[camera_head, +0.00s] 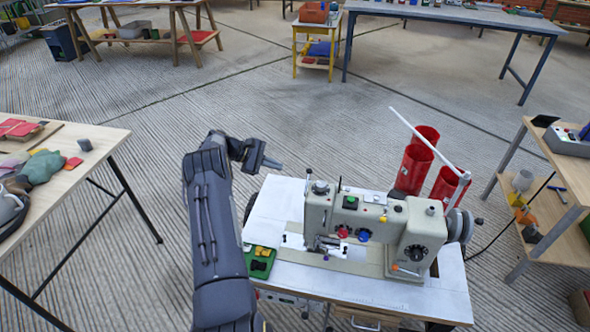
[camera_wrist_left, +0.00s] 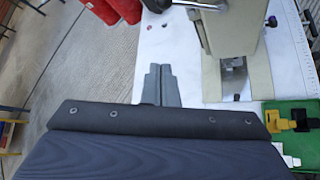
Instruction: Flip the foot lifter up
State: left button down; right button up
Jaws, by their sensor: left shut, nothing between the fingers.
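The beige sewing machine (camera_head: 365,225) stands on a white-topped table (camera_head: 375,292). Its needle and presser foot area (camera_head: 325,243) is at the machine's left end. It also shows in the left wrist view as a beige head (camera_wrist_left: 230,45) above a metal plate (camera_wrist_left: 235,80). The foot lifter itself is too small to make out. My right gripper is not in view.
A green tray (camera_head: 260,262) with yellow and black pieces lies at the table's left edge. Red thread cones (camera_head: 415,165) and a white thread stand (camera_head: 430,145) rise behind the machine. A wooden table (camera_head: 75,175) is at left, a shelf (camera_head: 555,215) at right. Floor between is clear.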

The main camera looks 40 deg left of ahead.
pick_arm(q)
jog(key=w+d+f+p, duration=0.1)
jog(key=w+d+p, duration=0.1)
jog(key=w+d, duration=0.3)
jog(key=shift+d+f, duration=0.4)
jog(key=shift+d, duration=0.75)
jog(key=shift+r+t+b, duration=0.2)
jog(key=shift+t+b, duration=0.1)
jog(key=shift+b, duration=0.15)
